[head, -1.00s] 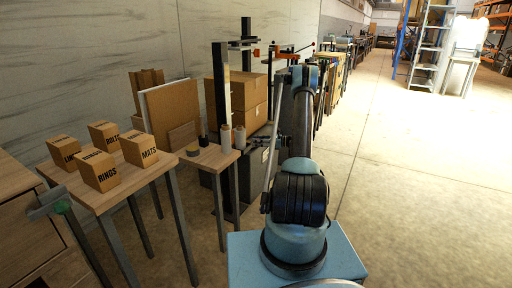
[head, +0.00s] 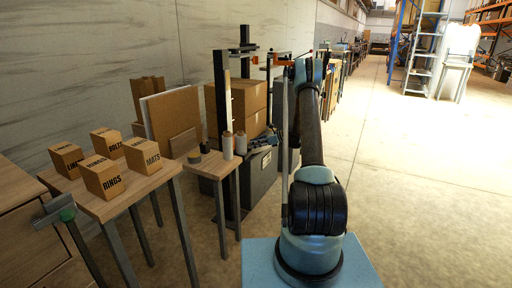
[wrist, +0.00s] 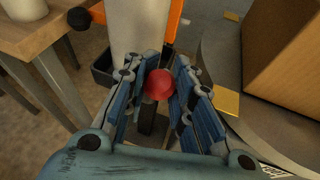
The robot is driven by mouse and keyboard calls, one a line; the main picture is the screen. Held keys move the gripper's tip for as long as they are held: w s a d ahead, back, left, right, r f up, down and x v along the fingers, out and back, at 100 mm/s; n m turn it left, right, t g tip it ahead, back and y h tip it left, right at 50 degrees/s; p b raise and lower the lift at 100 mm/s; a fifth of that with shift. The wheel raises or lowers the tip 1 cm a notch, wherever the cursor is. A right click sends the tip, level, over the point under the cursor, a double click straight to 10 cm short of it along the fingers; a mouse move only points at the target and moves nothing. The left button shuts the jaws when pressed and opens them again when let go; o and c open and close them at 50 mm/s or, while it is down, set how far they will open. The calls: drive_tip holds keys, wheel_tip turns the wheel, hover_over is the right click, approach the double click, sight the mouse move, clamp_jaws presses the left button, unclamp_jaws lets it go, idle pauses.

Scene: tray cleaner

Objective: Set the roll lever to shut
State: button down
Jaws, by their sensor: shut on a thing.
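A round red knob (wrist: 158,84), which looks like the end of the roll lever, sits between my fingers in the wrist view. A dark stem shows below it. My gripper (wrist: 158,76) is shut on the knob, with a blue-padded finger on each side. In the head view my gripper (head: 264,139) is low beside the dark machine, right of the small table; the knob cannot be made out there. Just beyond the knob in the wrist view are a pale upright roll (wrist: 138,32) and an orange bar (wrist: 174,20) with a black ball (wrist: 79,18).
A wooden table (head: 214,164) with small rolls stands left of my gripper. Cardboard boxes (head: 248,98) are behind it, and a box (wrist: 286,60) on a round grey platform (wrist: 222,60) is close on the right in the wrist view. Open floor (head: 420,190) lies to the right.

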drive_tip(key=shift+w+d, duration=0.15)
drive_tip(key=shift+w, duration=0.1)
drive_tip(key=c, duration=1.4)
unclamp_jaws()
drive_tip(key=shift+o, duration=0.2)
drive_tip(key=shift+s, duration=0.1)
drive_tip(key=v, duration=1.1)
drive_tip(key=shift+d, duration=0.35)
drive_tip(key=shift+s+r, duration=0.1)
drive_tip(key=shift+r, duration=0.05)
